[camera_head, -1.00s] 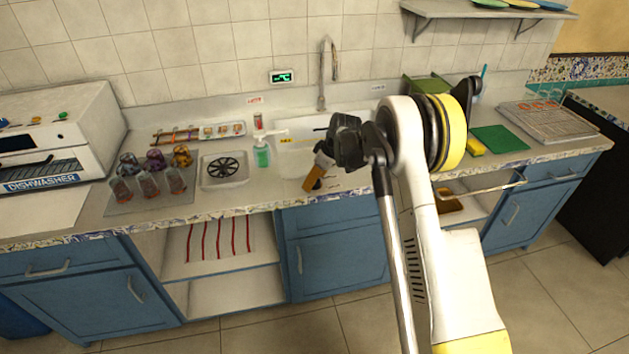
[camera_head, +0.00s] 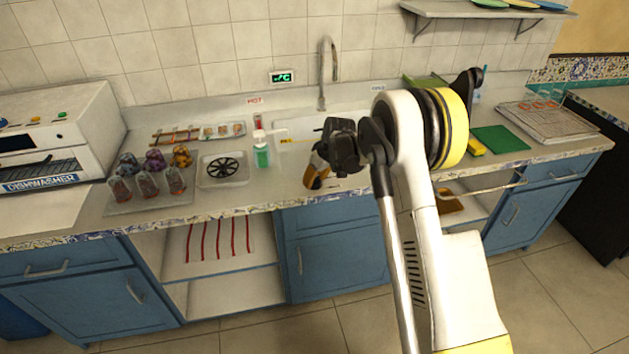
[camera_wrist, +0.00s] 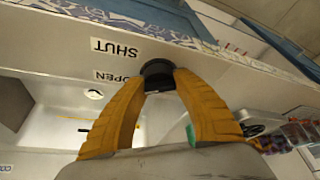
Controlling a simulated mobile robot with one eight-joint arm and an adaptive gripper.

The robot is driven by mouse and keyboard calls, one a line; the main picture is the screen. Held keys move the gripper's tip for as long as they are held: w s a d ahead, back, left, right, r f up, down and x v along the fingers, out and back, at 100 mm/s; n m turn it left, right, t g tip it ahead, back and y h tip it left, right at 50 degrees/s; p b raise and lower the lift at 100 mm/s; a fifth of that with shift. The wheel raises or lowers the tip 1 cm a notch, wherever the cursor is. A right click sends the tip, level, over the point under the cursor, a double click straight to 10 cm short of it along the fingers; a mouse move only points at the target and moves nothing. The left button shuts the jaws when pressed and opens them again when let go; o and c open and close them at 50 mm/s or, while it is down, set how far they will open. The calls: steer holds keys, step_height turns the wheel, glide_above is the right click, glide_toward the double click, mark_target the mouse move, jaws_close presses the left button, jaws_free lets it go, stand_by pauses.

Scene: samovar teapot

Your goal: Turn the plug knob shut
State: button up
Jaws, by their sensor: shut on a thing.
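The plug knob (camera_wrist: 158,68) is a round black knob on the counter near its front edge. It sits between the tips of my gripper's two orange fingers (camera_wrist: 159,84) in the wrist view, and both tips touch its sides. In the head view my gripper (camera_head: 314,182) points down at the counter in front of the sink, and the knob is hidden there. Beside the knob are two labels, SHUT (camera_wrist: 117,49) and OPEN (camera_wrist: 117,76), which appear upside down. I cannot make out a pointer mark on the knob.
The sink (camera_head: 293,134) with its tall tap (camera_head: 322,75) lies behind my gripper. Its drain (camera_wrist: 93,94) shows in the wrist view. A green board (camera_head: 501,139) lies right.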

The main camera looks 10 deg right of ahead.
steer(key=m+h, duration=0.1)
steer(key=m, duration=0.2)
steer(key=shift+m+t, duration=0.3)
steer(key=shift+m, duration=0.1)
steer(key=m+h+b, duration=0.1)
steer(key=m, duration=0.2)
steer(key=shift+m+h, duration=0.3)
steer(key=shift+h, duration=0.1)
steer(key=m+h, duration=0.1)
steer(key=m, duration=0.3)
steer(key=shift+h, duration=0.3)
steer(key=shift+m+g+h, duration=0.5)
steer(key=shift+m+g, duration=0.2)
steer(key=shift+m, duration=0.9)
steer(key=o, duration=1.2)
steer(key=shift+r, duration=0.1)
